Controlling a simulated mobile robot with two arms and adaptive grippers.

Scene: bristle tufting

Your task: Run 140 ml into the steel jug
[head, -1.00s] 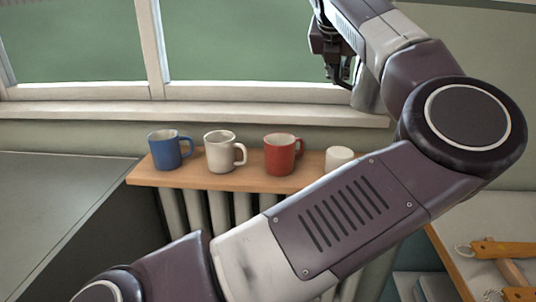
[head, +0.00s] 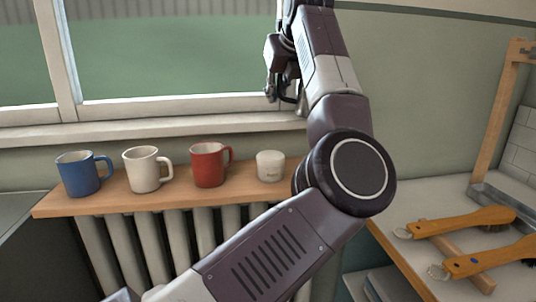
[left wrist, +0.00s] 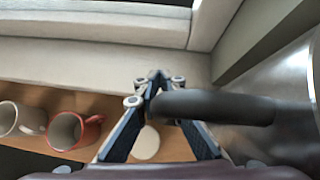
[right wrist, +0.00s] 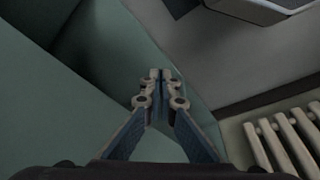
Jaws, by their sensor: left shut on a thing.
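My left gripper (head: 284,97) is raised in front of the window in the head view. In the left wrist view the left gripper (left wrist: 158,86) is shut on a black handle (left wrist: 215,107). The handle runs right toward a shiny steel body (left wrist: 285,75), which looks like the steel jug; most of it is out of frame. The jug cannot be made out in the head view. My right gripper (right wrist: 160,85) shows only in the right wrist view, with its fingertips together and nothing seen between them. No tap or water shows.
A wooden shelf (head: 118,202) above a radiator (head: 138,245) holds a blue mug (head: 80,175), a cream mug (head: 146,170), a red mug (head: 208,165) and a white cup (head: 270,166). Wooden-handled brushes (head: 465,221) lie on a bench at right.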

